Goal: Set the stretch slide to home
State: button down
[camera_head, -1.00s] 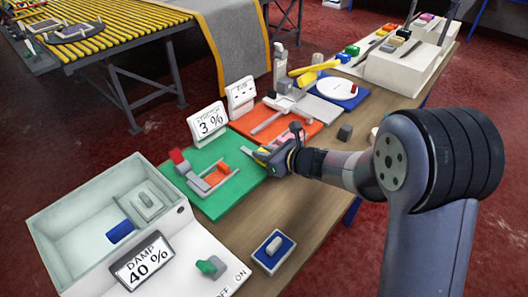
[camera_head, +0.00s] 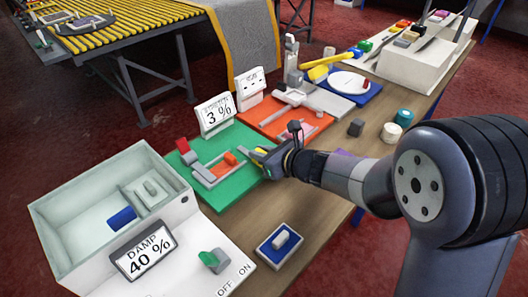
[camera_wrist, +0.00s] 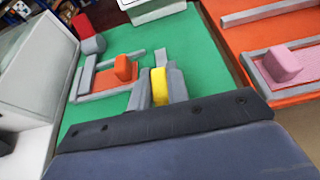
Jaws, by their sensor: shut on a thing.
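The stretch sign (camera_head: 217,113), reading 3 %, stands behind a green board (camera_head: 251,187). On the board, an orange block (camera_head: 230,158), which looks like the stretch slide, sits in a grey railed track (camera_head: 208,175). The wrist view shows this orange block (camera_wrist: 123,68) left of my fingers, apart from them. My gripper (camera_head: 258,153) is low over the right side of the board. In the wrist view my gripper (camera_wrist: 158,90) is shut, with a yellow piece (camera_wrist: 158,87) between its grey fingers. The fingers hide part of the board.
A red knob (camera_head: 187,150) stands left of the track. An orange board (camera_head: 262,122) with a pink block (camera_wrist: 283,65) lies to the right. A white tank (camera_head: 75,240) with a damp sign (camera_head: 142,250) is at the left. Bare wooden table (camera_head: 240,222) lies in front.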

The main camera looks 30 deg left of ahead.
jog(key=c, duration=1.4)
grip_release()
jog(key=shift+s+a, duration=0.1)
jog(key=shift+s, duration=0.15)
jog(key=shift+o, duration=0.2)
jog(key=v, duration=1.1)
jog(key=shift+w+a, duration=0.1)
jog(key=shift+a, duration=0.05)
jog(key=x, duration=1)
jog(key=shift+w+a+f, duration=0.1)
jog(key=shift+a+f, duration=0.1)
jog(key=shift+a, duration=0.1)
jog(key=shift+w+d, duration=0.15)
jog(key=shift+w, duration=0.3)
jog(key=shift+r, duration=0.1)
